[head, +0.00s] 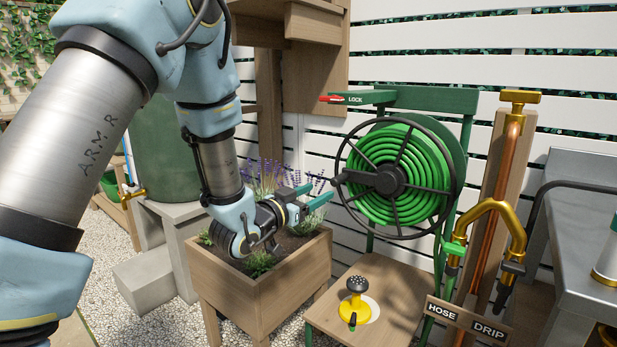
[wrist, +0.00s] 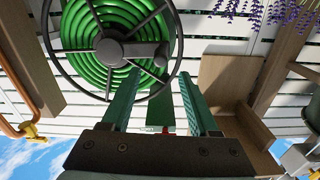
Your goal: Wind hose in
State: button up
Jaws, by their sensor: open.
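The hose reel (head: 398,178) hangs on a green frame against the white slatted fence, with green hose (head: 375,153) coiled on it. Its dark spoked wheel has a crank handle (head: 338,180) sticking out at the left; the handle knob also shows in the wrist view (wrist: 160,61). A red-tipped lever (head: 333,99) marked LOCK sits above the reel. My gripper (head: 316,195) is open and empty, its green fingers pointing at the reel just left of and slightly below the handle.
A wooden planter (head: 265,290) with lavender stands under my gripper. A copper pipe (head: 497,200) with brass taps and a HOSE/DRIP sign (head: 467,320) is right of the reel. A grey metal bench (head: 585,215) is at far right. Gravel covers the ground.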

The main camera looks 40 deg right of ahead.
aim_at(333, 183)
jog(key=x, duration=1)
jog(key=shift+w+d+r, duration=0.1)
jog(key=shift+w+d, duration=0.05)
jog(key=shift+d, duration=0.15)
grip_shut()
dwell(1.1)
